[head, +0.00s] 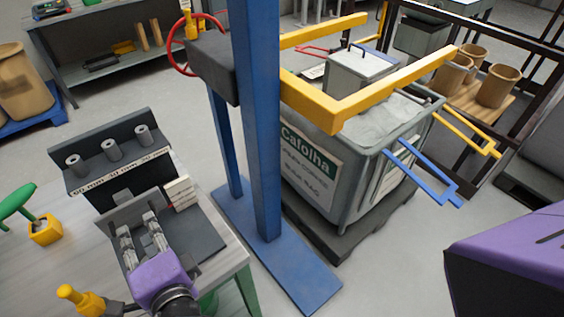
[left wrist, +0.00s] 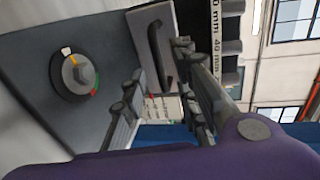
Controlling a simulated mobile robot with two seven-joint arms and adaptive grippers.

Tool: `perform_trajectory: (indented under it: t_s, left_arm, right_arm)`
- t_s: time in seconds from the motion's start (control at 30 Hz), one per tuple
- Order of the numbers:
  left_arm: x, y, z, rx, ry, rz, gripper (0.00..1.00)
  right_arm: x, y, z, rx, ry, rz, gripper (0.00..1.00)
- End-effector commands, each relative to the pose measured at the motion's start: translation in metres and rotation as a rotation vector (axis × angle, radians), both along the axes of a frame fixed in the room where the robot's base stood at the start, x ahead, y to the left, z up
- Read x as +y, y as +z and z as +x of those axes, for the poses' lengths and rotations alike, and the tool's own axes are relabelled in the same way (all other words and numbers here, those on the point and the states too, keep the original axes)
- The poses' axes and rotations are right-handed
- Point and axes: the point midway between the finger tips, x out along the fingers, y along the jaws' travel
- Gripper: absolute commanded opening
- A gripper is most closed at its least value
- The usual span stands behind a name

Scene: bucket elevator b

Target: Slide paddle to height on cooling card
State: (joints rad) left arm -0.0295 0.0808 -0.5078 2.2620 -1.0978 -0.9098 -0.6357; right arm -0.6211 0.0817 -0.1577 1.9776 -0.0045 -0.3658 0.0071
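A grey upright plate with a dark bar handle, which looks like the paddle (head: 135,207), stands in front of a dark block with mm marks (head: 122,172). In the left wrist view, the paddle (left wrist: 140,22) and its handle (left wrist: 158,50) are just ahead of my left gripper (left wrist: 160,62). In the head view my left gripper (head: 138,229) points at the plate, fingers apart. The handle lies between or just beyond the fingertips; contact is not clear. A white printed card, likely the cooling card (head: 181,193), stands right of the paddle. My right gripper is out of view.
A dial (left wrist: 76,76) with coloured marks sits on the dark panel. Several grey cylinders (head: 112,149) top the block. A green-handled tool (head: 16,200) and yellow block (head: 45,230) lie left. A blue post (head: 255,120) stands beyond the table's right edge.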

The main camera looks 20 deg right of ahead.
Motion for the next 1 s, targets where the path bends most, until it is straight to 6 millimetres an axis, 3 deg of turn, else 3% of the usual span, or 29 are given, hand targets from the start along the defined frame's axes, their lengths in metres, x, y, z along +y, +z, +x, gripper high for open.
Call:
perform_trajectory:
  t_s: [0.23, 0.6, 0.83, 1.0]
  left_arm:
    - [0.009, -0.004, 0.033, -0.004, -0.001, 0.000, 0.28]
    - [0.012, -0.008, 0.039, -0.002, -0.001, -0.002, 0.28]
    - [0.011, -0.008, 0.039, 0.000, -0.001, -0.001, 0.00]
    - [0.011, -0.008, 0.039, 0.000, -0.001, 0.000, 0.00]
  right_arm:
    - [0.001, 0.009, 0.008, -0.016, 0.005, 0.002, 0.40]
    - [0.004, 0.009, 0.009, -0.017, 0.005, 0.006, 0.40]
    - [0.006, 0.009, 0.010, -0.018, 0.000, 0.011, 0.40]
    - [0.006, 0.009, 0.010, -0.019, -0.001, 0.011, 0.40]
